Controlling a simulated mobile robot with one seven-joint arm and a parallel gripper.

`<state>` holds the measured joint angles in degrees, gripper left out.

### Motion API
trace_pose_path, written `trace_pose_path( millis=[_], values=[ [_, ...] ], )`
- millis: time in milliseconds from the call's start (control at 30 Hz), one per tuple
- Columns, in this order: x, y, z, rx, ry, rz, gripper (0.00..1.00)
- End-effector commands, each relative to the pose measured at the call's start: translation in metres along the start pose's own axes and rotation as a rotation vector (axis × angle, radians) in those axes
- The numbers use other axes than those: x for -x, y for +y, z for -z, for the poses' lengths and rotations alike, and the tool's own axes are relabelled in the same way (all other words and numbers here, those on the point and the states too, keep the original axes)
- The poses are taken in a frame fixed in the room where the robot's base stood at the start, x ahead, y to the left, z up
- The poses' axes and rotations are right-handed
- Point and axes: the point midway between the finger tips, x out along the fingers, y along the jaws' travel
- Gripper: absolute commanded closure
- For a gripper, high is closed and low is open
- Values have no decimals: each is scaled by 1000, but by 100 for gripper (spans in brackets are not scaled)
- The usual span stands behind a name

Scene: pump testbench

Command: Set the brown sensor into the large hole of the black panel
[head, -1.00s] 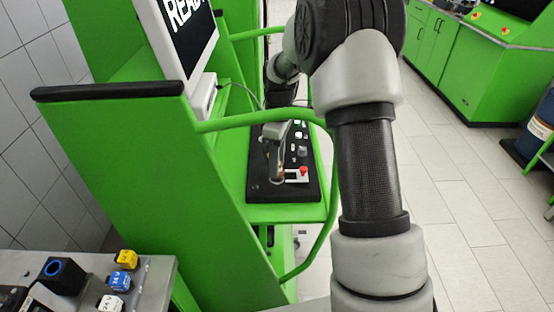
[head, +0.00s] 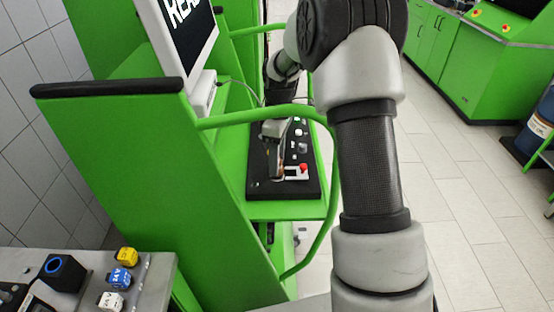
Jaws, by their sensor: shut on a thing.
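The black panel (head: 256,186) lies on the green bench shelf in the middle of the head view. It carries several small controls along its right side. My gripper (head: 277,174) points down over the near half of the panel. It is shut on the brown sensor, of which only a small brownish patch (head: 281,171) shows at the fingers. The large hole is not visible. I cannot tell whether the sensor touches the panel or is partly in a hole.
A red button (head: 304,168) on a white plate stands just right of the gripper. A green tube rail (head: 270,114) curves around the shelf. A white monitor (head: 182,38) stands to the left. Yellow, blue and white connectors (head: 119,277) sit on a grey table at the lower left.

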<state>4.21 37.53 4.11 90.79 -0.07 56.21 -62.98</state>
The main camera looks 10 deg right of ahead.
Motion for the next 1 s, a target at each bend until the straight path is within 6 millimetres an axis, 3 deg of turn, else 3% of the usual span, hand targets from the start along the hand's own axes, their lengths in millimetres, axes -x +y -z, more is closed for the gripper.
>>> trace_pose_path(
  millis=[1000],
  values=[
    [-14,1,0,0,0,0,84]
  ],
)
